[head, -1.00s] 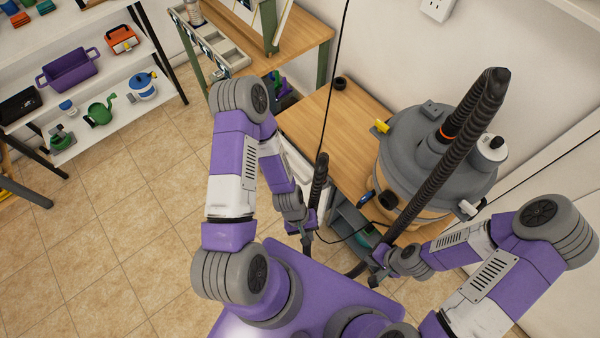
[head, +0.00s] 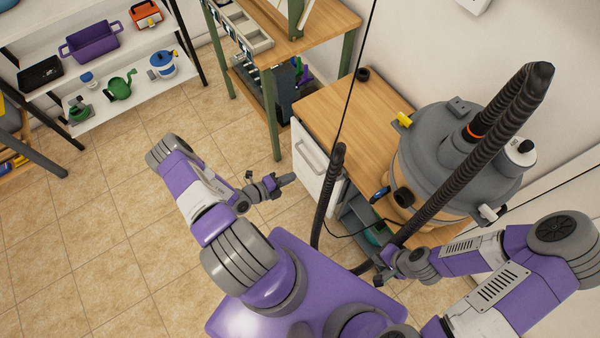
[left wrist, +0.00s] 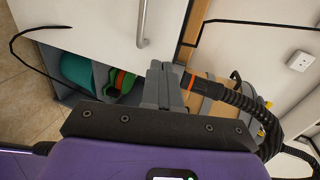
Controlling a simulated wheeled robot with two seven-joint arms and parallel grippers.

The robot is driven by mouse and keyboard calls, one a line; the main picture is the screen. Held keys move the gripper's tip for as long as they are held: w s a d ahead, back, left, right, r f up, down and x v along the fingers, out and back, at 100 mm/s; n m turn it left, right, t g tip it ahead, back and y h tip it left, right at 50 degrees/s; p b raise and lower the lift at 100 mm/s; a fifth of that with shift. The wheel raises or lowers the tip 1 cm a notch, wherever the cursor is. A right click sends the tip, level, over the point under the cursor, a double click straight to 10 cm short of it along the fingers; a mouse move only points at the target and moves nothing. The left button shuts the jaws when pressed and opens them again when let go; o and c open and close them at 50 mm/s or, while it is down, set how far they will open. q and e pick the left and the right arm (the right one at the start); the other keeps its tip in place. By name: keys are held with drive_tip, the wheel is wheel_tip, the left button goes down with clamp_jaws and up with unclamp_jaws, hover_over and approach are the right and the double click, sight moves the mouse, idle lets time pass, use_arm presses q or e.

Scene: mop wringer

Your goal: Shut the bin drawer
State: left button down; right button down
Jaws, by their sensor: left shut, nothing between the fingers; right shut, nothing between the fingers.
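The bin drawer shows as an open grey box (head: 350,222) beside a white front panel (head: 318,180) with a metal handle (head: 308,158), under the wooden worktop. In the left wrist view the grey box (left wrist: 78,106) holds a teal item and green and red items. How far the drawer stands out is hard to tell. My left gripper (head: 289,179) is shut and empty, left of the white panel and seemingly apart from it. In the left wrist view its fingertips (left wrist: 164,68) are together. My right gripper (head: 372,279) is shut and empty at the lower right, near a black hose.
A large grey vacuum (head: 440,165) stands on the worktop (head: 340,105), its thick ribbed hose (head: 480,155) hanging past the front. A thin black cable crosses in front of the panel. A shelf (head: 125,95) stands at the upper left. The tiled floor on the left is clear.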

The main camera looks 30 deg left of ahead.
use_arm(q)
drive_tip(key=b, duration=0.3)
approach(323, 161)
drive_tip(key=x, duration=0.5)
drive_tip(key=shift+f, duration=0.35)
drive_tip(key=shift+w+d, duration=0.3)
drive_tip(key=shift+w, duration=0.35)
